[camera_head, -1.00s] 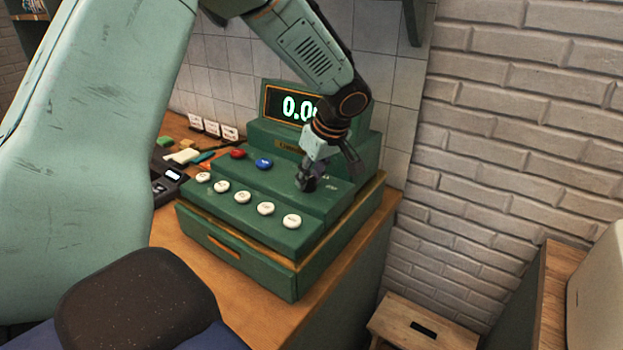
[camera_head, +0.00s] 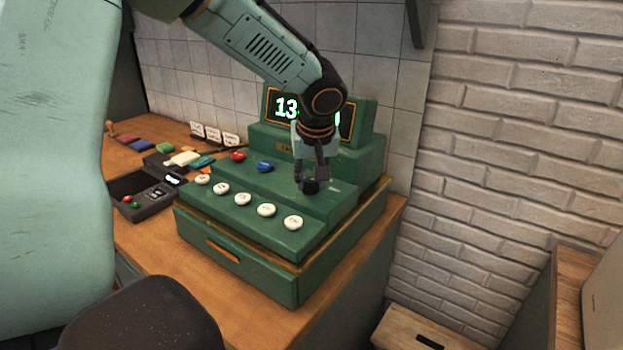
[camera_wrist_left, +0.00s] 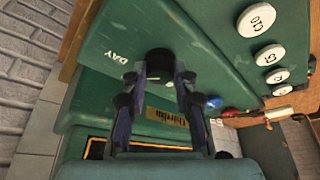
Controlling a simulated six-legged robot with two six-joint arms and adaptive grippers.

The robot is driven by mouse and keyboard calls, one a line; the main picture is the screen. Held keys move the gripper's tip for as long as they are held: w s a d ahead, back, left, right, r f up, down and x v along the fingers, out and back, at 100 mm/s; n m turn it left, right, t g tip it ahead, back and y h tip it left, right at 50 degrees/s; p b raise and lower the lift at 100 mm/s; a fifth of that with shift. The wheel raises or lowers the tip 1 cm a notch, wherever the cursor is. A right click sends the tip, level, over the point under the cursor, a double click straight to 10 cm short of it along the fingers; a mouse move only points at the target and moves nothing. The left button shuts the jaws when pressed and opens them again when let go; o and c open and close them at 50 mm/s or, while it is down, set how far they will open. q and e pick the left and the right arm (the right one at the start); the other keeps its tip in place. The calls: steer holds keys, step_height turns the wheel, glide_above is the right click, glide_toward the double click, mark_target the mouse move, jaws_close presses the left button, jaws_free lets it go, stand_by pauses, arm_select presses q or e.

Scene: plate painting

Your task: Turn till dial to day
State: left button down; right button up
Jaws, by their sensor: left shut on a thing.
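The green till (camera_head: 255,222) stands on the wooden counter, its lit display (camera_head: 287,107) starting with "13" and partly hidden by my left arm. My left gripper (camera_head: 311,184) points down at the till's upper step and is shut on the small dark dial (camera_head: 311,187). In the left wrist view the black dial (camera_wrist_left: 159,62) sits between the fingertips of the left gripper (camera_wrist_left: 160,75). The word "DAY" (camera_wrist_left: 118,57) is printed on the green surface beside it. The dial's pointing direction cannot be told. My right gripper is not in view.
White round buttons (camera_head: 267,210) line the till's front, with a red button (camera_head: 238,155) and a blue button (camera_head: 264,167) behind. A dark tray (camera_head: 139,193) and small coloured blocks lie left. A wooden stool (camera_head: 412,330) stands right of the counter.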

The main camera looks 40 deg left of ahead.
arm_select(q)
steer(key=shift+w+a+r, duration=0.1)
steer(key=shift+w+r, duration=0.05)
steer(key=shift+r, duration=0.05)
steer(key=c, duration=1.5)
jaws_free()
steer(key=o, duration=0.4)
steer(key=shift+f, duration=0.2)
steer(key=shift+o, duration=0.2)
steer(key=v, duration=1.2)
